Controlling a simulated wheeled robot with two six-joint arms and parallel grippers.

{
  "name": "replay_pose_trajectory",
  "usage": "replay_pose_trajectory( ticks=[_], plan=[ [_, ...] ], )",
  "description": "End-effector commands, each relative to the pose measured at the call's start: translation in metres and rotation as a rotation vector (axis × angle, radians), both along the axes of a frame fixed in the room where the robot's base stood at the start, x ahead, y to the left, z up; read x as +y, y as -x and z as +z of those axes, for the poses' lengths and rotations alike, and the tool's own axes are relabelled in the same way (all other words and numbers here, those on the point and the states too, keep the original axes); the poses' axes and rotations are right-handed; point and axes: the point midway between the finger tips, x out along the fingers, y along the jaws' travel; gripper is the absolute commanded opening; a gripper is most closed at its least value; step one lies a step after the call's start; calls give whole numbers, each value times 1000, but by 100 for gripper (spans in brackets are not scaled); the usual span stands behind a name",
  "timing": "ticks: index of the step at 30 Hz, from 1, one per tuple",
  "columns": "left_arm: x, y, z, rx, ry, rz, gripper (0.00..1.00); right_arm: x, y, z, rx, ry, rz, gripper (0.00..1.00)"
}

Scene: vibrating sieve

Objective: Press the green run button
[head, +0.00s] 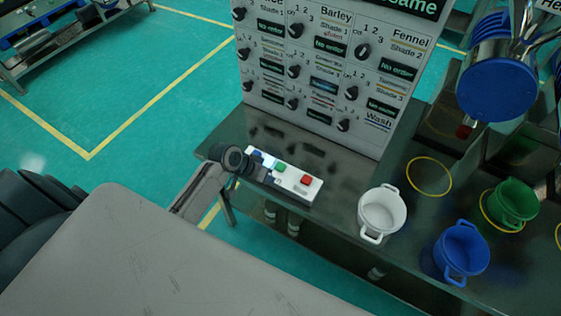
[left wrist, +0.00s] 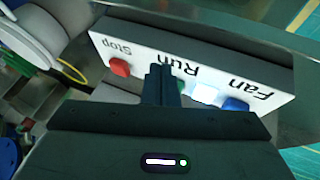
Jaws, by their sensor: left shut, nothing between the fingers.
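The white button box (head: 292,190) stands at the left end of the metal table. Its green run button (head: 280,167) sits between the red stop button (head: 306,180) and a lit white button (head: 268,162). A blue button (head: 257,154) is at the far end. My left gripper (head: 260,172) is shut and empty, close by the box. In the left wrist view its fingertips (left wrist: 160,70) overlap the panel between the red button (left wrist: 120,67) and the partly hidden green button (left wrist: 181,87). Whether they touch the box is unclear. My right gripper is out of view.
A panel of labelled knobs (head: 325,60) stands behind the box. A white pot (head: 381,211) is to its right, with a blue pot (head: 461,250) and a green pot (head: 514,203) beyond. A blue disc-shaped part (head: 498,90) hangs at upper right.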

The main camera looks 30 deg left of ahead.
Motion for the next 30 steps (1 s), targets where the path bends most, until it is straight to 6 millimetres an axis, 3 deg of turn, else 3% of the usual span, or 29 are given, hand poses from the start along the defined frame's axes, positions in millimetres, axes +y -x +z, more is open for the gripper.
replay_pose_trajectory(
  ticks=[1,3,10,23,30],
  plan=[
    [1,-16,22,-22,27,-14,0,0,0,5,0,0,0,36],
    [0,-34,43,-42,76,-32,0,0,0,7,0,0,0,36],
    [2,-68,84,-86,175,-61,0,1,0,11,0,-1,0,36],
    [2,-74,91,-94,195,-65,0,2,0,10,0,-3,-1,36],
    [2,-74,81,-93,194,-65,0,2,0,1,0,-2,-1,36]
  ],
)
